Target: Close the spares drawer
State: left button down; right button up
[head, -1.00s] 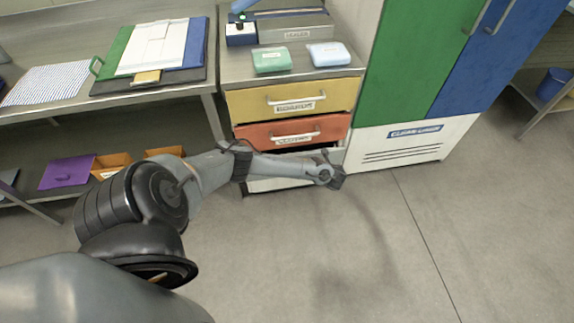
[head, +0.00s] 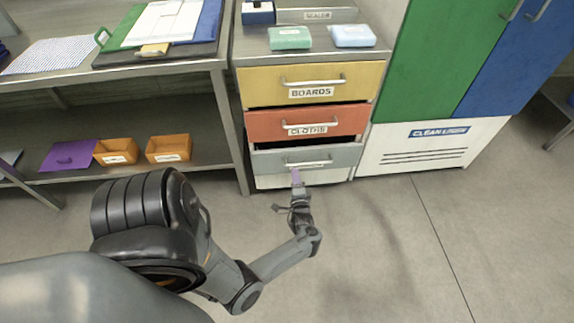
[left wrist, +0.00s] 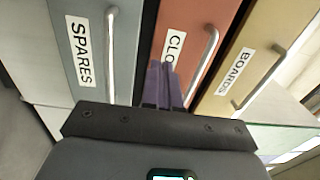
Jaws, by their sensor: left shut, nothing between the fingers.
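The grey spares drawer (head: 345,157) is the third one down in the cabinet, below the orange cloths drawer. It stands out from the cabinet, with a dark opening above its front. Its label is clear in the left wrist view (left wrist: 82,50), beside its bar handle (left wrist: 110,55). My left gripper (head: 296,176) is shut and empty, with purple fingers pointing at the drawers. In the head view it overlaps the spares front just below the handle; I cannot tell whether it touches. In the left wrist view the fingers (left wrist: 160,85) partly cover the cloths label. My right gripper is out of view.
Above are the cloths drawer (head: 270,125) and yellow boards drawer (head: 262,85). A white and green-blue cupboard (head: 415,145) stands to the right. A bench (head: 120,73) with orange bins (head: 168,148) on its lower shelf is left. The floor in front is clear.

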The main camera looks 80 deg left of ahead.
pick_arm(q)
notch_tip(320, 180, down, 4)
jog(key=s+d, duration=0.2)
jog(key=b, duration=0.8)
send_near(286, 152)
jog(key=shift+h, duration=0.3)
jog(key=a, duration=0.4)
jog(key=w+a, duration=0.1)
jog(key=a, duration=0.1)
jog(key=shift+w+a, duration=0.1)
jog(key=shift+a, duration=0.2)
jog(key=shift+r, duration=0.1)
jog(key=shift+a, duration=0.1)
